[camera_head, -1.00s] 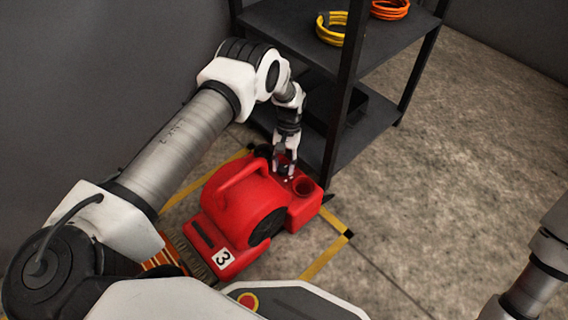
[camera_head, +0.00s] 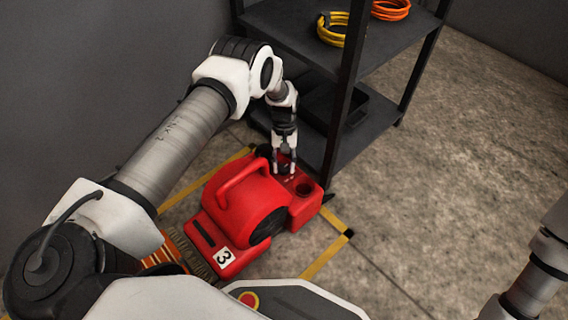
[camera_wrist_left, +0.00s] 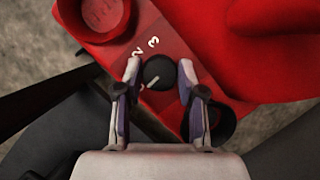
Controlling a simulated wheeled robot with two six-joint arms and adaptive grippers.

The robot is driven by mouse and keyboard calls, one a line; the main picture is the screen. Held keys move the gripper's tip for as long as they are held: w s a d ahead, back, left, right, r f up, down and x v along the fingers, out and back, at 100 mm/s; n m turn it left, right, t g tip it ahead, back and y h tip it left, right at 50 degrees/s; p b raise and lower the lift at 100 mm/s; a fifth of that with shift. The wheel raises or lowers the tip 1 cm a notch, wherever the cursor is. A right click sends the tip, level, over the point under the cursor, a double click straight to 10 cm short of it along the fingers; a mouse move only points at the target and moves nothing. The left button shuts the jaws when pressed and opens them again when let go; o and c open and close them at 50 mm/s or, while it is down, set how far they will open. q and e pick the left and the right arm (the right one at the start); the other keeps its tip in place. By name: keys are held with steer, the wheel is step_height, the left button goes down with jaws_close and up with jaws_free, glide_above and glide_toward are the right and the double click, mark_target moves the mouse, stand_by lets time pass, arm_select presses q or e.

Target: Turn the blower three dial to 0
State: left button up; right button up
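The red blower (camera_head: 240,205) marked 3 stands on the floor. Its dial (camera_wrist_left: 158,73) is a small black round knob with a white pointer line, on a dark red panel. In the left wrist view the pointer slants toward the lower left. The printed 2 and 3 show above the knob; other marks are hidden by my fingers. My left gripper (camera_wrist_left: 160,72) is open, its fingertips on either side of the dial, with a slight gap at the right finger. In the head view the left gripper (camera_head: 284,168) is over the blower's far end. My right gripper is out of view.
A black shelf rack (camera_head: 345,100) stands close behind the blower, holding yellow (camera_head: 331,30) and orange (camera_head: 390,9) coils. Yellow floor tape (camera_head: 327,257) borders the blower's spot. Floor to the right is clear.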

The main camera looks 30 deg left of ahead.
arm_select(q)
steer(key=shift+o, duration=1.3)
steer(key=v, duration=0.7)
steer(key=shift+r, duration=0.2)
steer(key=shift+a, duration=0.1)
